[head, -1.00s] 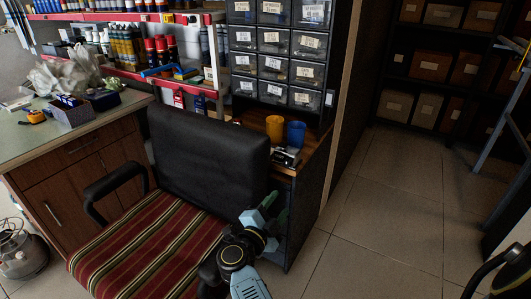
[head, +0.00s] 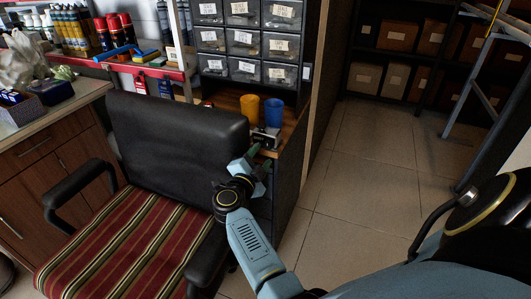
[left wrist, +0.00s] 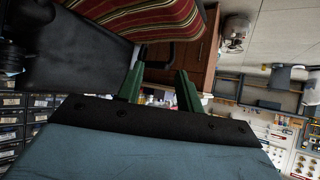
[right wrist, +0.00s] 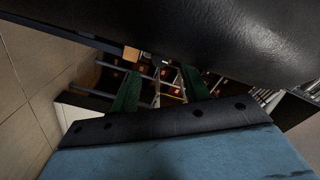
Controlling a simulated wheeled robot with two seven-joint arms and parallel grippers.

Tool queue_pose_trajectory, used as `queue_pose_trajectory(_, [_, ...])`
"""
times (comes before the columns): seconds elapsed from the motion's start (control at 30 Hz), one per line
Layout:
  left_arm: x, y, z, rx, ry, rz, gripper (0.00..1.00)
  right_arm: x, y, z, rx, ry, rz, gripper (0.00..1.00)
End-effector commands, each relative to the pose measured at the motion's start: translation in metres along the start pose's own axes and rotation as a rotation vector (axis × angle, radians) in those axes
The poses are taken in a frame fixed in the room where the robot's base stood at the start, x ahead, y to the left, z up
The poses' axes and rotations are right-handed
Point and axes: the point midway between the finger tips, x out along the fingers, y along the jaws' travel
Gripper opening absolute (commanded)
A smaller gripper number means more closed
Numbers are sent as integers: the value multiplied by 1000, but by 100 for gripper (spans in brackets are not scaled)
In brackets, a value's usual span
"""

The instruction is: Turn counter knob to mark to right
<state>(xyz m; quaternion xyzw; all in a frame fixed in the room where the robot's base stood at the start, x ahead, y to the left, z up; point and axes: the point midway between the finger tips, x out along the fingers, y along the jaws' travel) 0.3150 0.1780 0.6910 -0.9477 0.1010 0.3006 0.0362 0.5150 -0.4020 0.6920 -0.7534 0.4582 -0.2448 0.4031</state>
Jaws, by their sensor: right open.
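A small dark and silver device (head: 266,137) sits on the wooden counter shelf, in front of two cups. It may be the counter, but I cannot make out a knob or a mark on it. My right gripper (head: 262,165) is just below the device in the head view, beside the chair back, apparently apart from it. In the right wrist view its green fingers (right wrist: 158,84) are spread with nothing between them. My left gripper (left wrist: 159,84) shows only in the left wrist view, with its green fingers apart and empty. The device is not recognisable in either wrist view.
A black chair back (head: 180,135) and striped seat (head: 125,240) stand left of my right arm. A yellow cup (head: 250,106) and blue cup (head: 273,112) stand behind the device. Labelled drawers (head: 243,42) rise above. The tiled floor (head: 365,185) at right is clear.

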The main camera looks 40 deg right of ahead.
Motion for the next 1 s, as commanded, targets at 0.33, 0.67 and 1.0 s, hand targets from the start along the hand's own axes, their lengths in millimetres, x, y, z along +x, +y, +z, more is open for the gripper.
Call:
queue_pose_trajectory(0.33, [0,10,-49,1,290,25,36,35,1,0,-1,1,-1,46])
queue_pose_trajectory(0.67, [-3,12,-62,0,360,31,36,43,0,0,-1,1,0,46])
queue_pose_trajectory(1.0, [-3,12,-61,1,357,31,36,42,0,0,-1,1,0,21])
